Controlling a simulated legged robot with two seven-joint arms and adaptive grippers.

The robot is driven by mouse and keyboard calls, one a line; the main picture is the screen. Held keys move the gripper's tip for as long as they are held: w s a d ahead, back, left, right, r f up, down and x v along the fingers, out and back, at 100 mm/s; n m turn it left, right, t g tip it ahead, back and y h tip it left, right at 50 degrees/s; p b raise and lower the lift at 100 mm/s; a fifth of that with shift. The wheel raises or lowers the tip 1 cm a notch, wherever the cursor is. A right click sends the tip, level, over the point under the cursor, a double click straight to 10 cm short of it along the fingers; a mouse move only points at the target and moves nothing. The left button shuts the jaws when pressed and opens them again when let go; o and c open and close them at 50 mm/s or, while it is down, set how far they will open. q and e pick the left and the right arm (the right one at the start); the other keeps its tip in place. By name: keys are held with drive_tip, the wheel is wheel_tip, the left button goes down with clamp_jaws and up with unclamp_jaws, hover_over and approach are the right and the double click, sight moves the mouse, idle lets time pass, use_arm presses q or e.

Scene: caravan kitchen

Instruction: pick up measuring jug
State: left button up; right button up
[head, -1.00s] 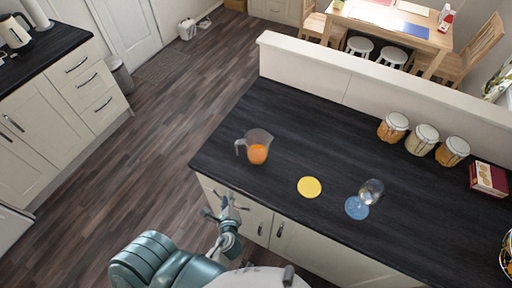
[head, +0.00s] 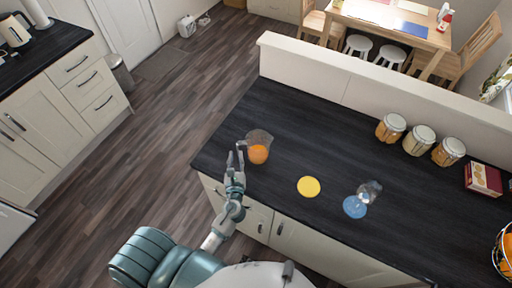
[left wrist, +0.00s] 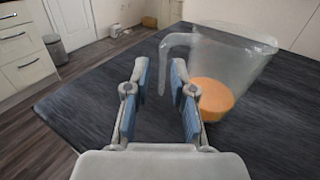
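The measuring jug (head: 259,147) is clear, with orange liquid in its bottom, and stands upright near the left end of the dark worktop. Its handle faces left. I cannot tell whether a finger touches the handle. My right gripper is not in view.
A yellow coaster (head: 309,187) lies right of the jug. A glass (head: 370,191) stands by a blue coaster (head: 354,208). Several jars, including one jar (head: 391,127), and a red box (head: 484,180) stand along the back ledge (head: 350,92). The worktop behind the jug is clear.

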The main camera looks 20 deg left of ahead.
sight(237, 146)
use_arm(q)
drive_tip(key=shift+w+a, duration=0.2)
drive_tip(key=shift+w, duration=0.05)
drive_tip(key=x, duration=0.3)
drive_tip(key=p+x, duration=0.1)
drive_tip(key=x, duration=0.1)
drive_tip(key=shift+w+d+f, duration=0.15)
drive_tip(key=shift+w+d, duration=0.05)
drive_tip(key=shift+d, duration=0.2)
drive_tip(key=shift+s, duration=0.15)
clamp_jaws()
drive_tip(key=shift+a, duration=0.15)
